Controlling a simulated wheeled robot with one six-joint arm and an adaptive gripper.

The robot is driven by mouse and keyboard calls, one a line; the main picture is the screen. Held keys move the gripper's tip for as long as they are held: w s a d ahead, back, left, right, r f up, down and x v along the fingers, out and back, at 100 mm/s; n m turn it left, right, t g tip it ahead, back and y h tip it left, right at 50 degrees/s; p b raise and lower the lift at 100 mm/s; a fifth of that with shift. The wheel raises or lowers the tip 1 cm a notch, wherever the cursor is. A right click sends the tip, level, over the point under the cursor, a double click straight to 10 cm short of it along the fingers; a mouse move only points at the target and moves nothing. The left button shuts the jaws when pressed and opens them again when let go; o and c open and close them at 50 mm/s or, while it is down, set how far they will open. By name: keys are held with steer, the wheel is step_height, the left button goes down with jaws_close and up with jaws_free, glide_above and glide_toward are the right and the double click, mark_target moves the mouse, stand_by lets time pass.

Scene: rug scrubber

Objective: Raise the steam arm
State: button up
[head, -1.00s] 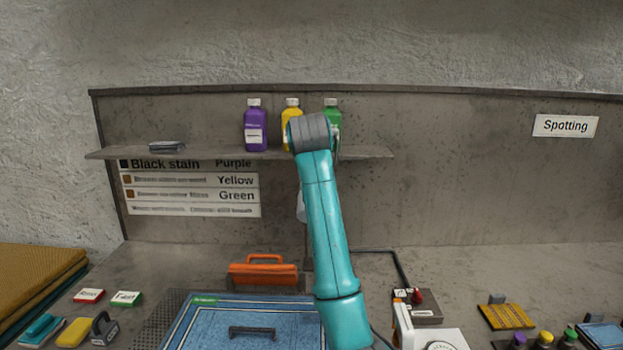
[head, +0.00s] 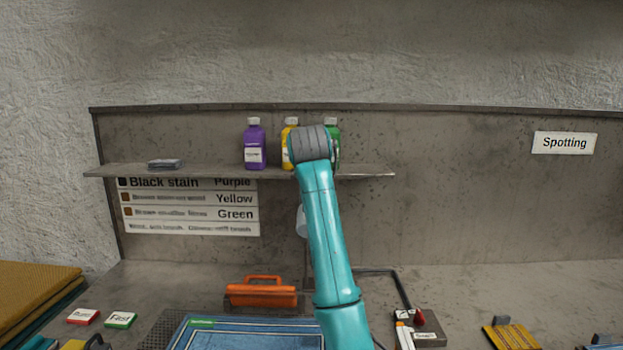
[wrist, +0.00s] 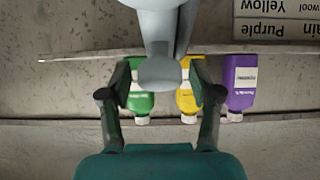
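My gripper (wrist: 160,75) shows in the wrist view with its two dark fingers spread wide. A pale grey, rounded piece (wrist: 160,50), which seems to be part of the steam arm, lies between or just beyond the fingers. Firm contact on it cannot be made out. In the head view my teal arm hides the gripper. A small white piece (head: 301,222) shows beside my arm below the shelf, likely the same part. A thin upright post is partly hidden under it.
The shelf (head: 110,171) holds purple (head: 255,145), yellow (head: 288,140) and green (head: 334,143) bottles close behind my arm. An orange-handled tool (head: 262,293) and a blue rug (head: 250,335) lie below. A dark hose (head: 398,287) runs at the right.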

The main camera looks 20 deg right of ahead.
steer(key=v, duration=1.2)
